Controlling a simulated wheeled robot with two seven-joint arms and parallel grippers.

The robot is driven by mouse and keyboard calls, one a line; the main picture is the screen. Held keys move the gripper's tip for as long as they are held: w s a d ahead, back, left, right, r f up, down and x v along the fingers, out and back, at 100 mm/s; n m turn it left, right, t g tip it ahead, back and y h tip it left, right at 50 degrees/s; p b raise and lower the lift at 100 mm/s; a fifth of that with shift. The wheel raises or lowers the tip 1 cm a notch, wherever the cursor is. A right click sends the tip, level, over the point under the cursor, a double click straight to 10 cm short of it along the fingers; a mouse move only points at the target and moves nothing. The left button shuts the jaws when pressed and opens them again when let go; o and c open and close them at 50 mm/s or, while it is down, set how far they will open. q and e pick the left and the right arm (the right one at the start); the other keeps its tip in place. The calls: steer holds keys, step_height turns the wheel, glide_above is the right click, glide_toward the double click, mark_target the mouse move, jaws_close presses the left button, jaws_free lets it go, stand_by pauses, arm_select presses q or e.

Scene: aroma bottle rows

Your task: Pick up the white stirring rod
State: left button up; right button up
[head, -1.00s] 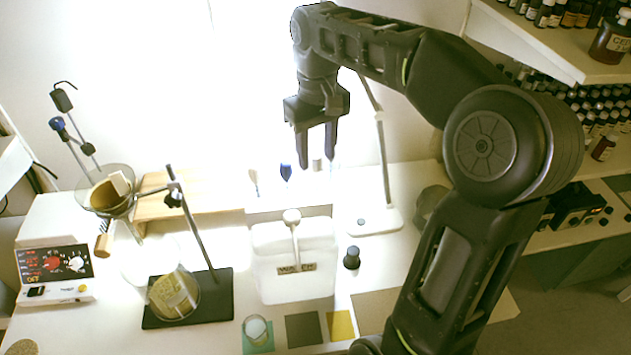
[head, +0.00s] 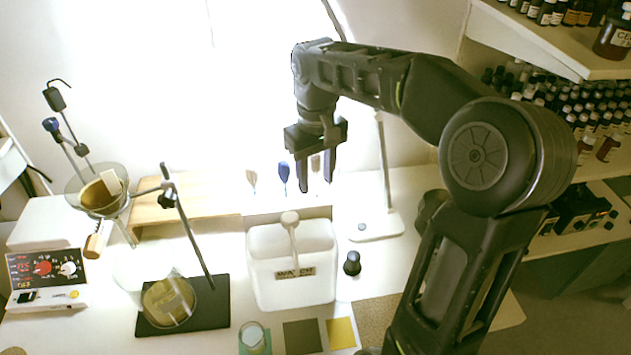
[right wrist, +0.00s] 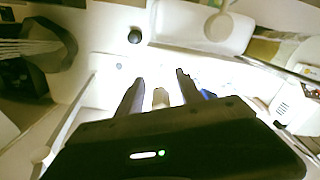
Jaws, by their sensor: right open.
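My right gripper (head: 316,186) is open and points down over the back of the bench. A pale-topped upright tool (head: 315,163) shows between its fingers in the head view; this may be the white stirring rod, but glare and the fingers hide most of it. In the right wrist view a pale tip (right wrist: 160,97) lies between the open fingers (right wrist: 160,78), not visibly gripped. A blue-topped tool (head: 284,173) and a beige-topped tool (head: 251,180) stand to its left; the blue one also shows in the right wrist view (right wrist: 208,94). My left gripper is out of view.
A white tub (head: 262,285) with a pale-handled tool (head: 290,222) stands in front. A lamp base (head: 376,226) and a small dark bottle (head: 352,263) are to the right. A stand with a flask (head: 170,302) is at left. Bottle shelves (head: 575,50) line the right.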

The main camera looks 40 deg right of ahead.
stand_by(0.6)
jaws_close()
stand_by(0.3)
